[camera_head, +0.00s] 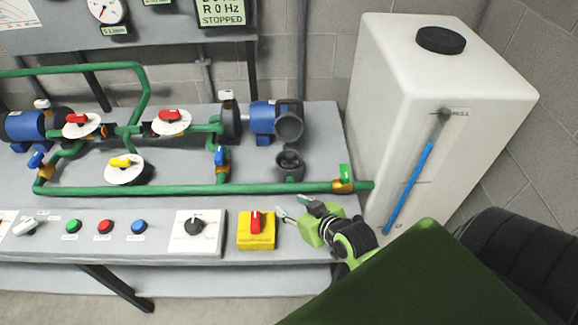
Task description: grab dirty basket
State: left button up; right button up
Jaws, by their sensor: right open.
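A grey round pot (290,177) stands open on the green lower pipe, right of centre. A dark basket-like piece (290,161) shows inside its mouth; its dirt and full shape are too small to tell. My right gripper (292,206) comes in from the right, green with light fingertips. It is open and empty, in front of the pot and apart from it, near the yellow-plated red switch. My left gripper is not in view.
A blue motor (262,117) with a grey round end stands behind the pot. A yellow valve with a green handle (345,175) sits to the right, beside a tall white tank (425,130). A control panel (140,240) with knobs and buttons runs along the front.

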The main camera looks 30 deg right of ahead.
aim_at(291, 156)
jog(key=w+d+r+m+t+h, duration=0.2)
jog(key=w+d+r+t, duration=0.15)
jog(key=d, duration=0.45)
jog(key=p+x, duration=0.1)
jog(key=x, duration=1.2)
jog(key=shift+w, duration=0.4)
grip_shut()
